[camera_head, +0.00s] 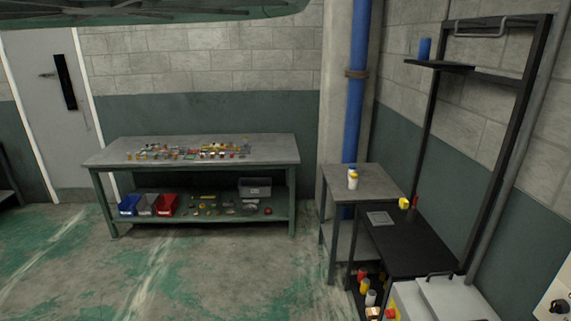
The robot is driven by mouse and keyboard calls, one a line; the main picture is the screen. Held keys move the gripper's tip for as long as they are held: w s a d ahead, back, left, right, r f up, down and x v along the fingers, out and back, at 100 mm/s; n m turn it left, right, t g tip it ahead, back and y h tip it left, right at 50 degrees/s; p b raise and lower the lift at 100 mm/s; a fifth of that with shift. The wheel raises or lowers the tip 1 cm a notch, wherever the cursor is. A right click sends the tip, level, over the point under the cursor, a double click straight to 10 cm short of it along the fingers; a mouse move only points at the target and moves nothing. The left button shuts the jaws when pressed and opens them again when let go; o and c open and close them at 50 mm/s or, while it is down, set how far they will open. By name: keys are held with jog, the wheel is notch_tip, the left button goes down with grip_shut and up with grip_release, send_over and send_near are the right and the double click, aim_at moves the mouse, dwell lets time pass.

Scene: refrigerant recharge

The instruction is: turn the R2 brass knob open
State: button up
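I cannot make out a brass knob marked R2 in this view. A black knob (558,306) sits on a pale panel cut off at the lower right corner; I cannot read any label there. Several small coloured parts (205,152) lie on the workbench, too small to tell apart. My gripper is not in view.
A grey workbench (120,155) with bins on its lower shelf stands against the back wall. A small table (375,180) with a white bottle (352,180) and a black cart (415,240) stand at the right. A grey door (45,110) is at the left. The middle floor is clear.

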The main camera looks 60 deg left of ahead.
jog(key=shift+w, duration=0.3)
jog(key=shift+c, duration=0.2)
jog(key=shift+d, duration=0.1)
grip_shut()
